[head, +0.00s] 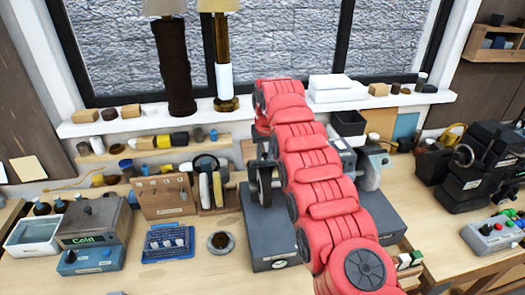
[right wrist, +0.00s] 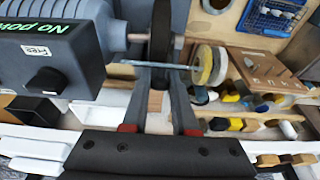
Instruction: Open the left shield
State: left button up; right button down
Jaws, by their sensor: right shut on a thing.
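The bench grinder (head: 268,235) stands mid-bench, largely covered by my right arm. Its left dark wheel (head: 265,178) shows beside the arm. In the right wrist view its grey motor housing (right wrist: 60,40) is at the left and the dark wheel (right wrist: 163,30) at the top middle. A thin pale bar (right wrist: 133,62) crosses in front of this wheel; it looks like the left shield's edge. My right gripper (right wrist: 161,72) is shut on it, with its fingertips close on the bar. In the head view these fingertips are hidden by the arm. My left gripper is not in view.
A wooden rack with upright wheels (head: 205,188) and a wooden tool block (head: 165,195) stand left of the grinder. A blue tray (head: 168,242) and a small round dish (head: 221,241) are in front. The windowsill (head: 75,128) behind carries small blocks and lamp columns. Black machinery (head: 478,165) stands right.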

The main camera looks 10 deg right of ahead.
jog(key=shift+w, duration=0.1)
dwell(0.4)
jog(key=c, duration=1)
grip_release()
jog(key=shift+c, duration=0.2)
jog(key=o, duration=0.3)
